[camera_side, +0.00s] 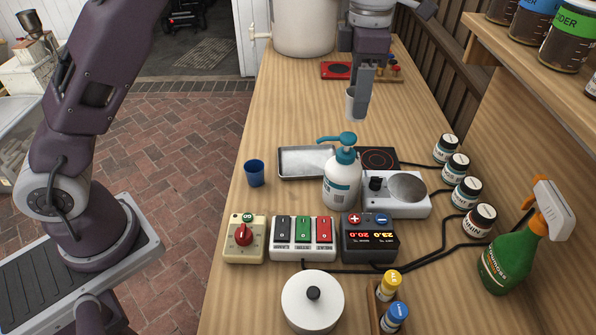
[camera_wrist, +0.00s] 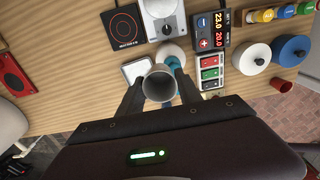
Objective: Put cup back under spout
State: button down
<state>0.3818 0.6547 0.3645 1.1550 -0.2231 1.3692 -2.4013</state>
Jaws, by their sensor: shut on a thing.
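A light grey cup (camera_side: 350,105) is held in my gripper (camera_side: 364,95), above the far half of the wooden table. In the wrist view the grey cup (camera_wrist: 159,88) shows its open mouth between the two dark fingers of my gripper (camera_wrist: 160,90), which are shut on it. The cup looks about upright in the side view. A large pale pot (camera_side: 304,28) stands at the back, and a small tap-like spout (camera_side: 258,35) sticks out on its left side. The cup is well apart from this spout, to its right and nearer the camera.
A blue cup (camera_side: 254,173), metal tray (camera_side: 305,162), pump bottle (camera_side: 342,180) and white scale-like device (camera_side: 390,203) stand mid-table. Switch boxes (camera_side: 303,238), a lidded white pot (camera_side: 312,303) and a spray bottle (camera_side: 515,250) are nearer. The table left of my gripper is clear.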

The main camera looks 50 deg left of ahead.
notch_tip(320, 180, up, 4)
jog(key=shift+f, duration=0.1)
jog(key=s+a+n, duration=0.8)
jog(key=s+n, duration=0.1)
jog(key=s, duration=0.4)
jog(key=f, duration=2.3)
jog(key=shift+w+a+f, duration=0.2)
jog(key=shift+w+f, duration=0.2)
jog(key=shift+f, duration=0.15)
jog(key=c, duration=0.8)
grip_release()
